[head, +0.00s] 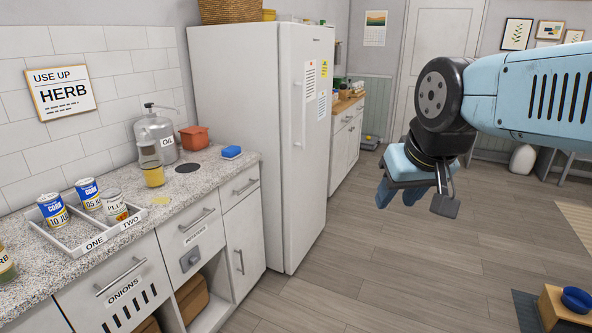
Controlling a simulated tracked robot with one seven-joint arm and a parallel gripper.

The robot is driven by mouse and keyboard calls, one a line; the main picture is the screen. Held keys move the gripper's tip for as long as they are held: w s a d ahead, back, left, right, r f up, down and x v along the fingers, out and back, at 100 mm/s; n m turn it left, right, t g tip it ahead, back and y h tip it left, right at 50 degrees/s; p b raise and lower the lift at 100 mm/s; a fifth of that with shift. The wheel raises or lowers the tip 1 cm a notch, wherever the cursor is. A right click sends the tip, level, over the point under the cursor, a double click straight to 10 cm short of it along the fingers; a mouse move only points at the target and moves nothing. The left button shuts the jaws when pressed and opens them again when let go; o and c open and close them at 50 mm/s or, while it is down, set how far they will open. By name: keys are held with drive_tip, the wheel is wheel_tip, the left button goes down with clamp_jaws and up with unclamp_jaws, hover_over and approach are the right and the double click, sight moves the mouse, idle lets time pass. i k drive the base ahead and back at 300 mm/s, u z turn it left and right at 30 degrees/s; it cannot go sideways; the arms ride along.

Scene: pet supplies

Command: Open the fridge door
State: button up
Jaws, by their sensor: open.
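The white fridge (238,110) stands left of centre in the head view, past the end of the counter. Its door (309,165) faces right and looks shut. A white vertical handle (299,104) shows near the left edge of the door. Papers in white and yellow hang on the door. My gripper (399,195) is in the air to the right of the fridge, pointing down. It is open, empty and clearly apart from the door and handle.
Wood floor (400,270) before the door is clear. A wooden stand with a blue bowl (576,300) is lower right.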

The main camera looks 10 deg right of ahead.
sight(306, 54)
drive_tip(key=k, duration=0.45)
drive_tip(key=z, duration=0.15)
drive_tip(key=i, duration=0.95)
drive_tip(key=u, duration=0.15)
drive_tip(key=k, duration=0.65)
drive_tip(key=u, duration=0.1)
drive_tip(key=i, duration=1.6)
drive_tip(key=z, duration=0.6)
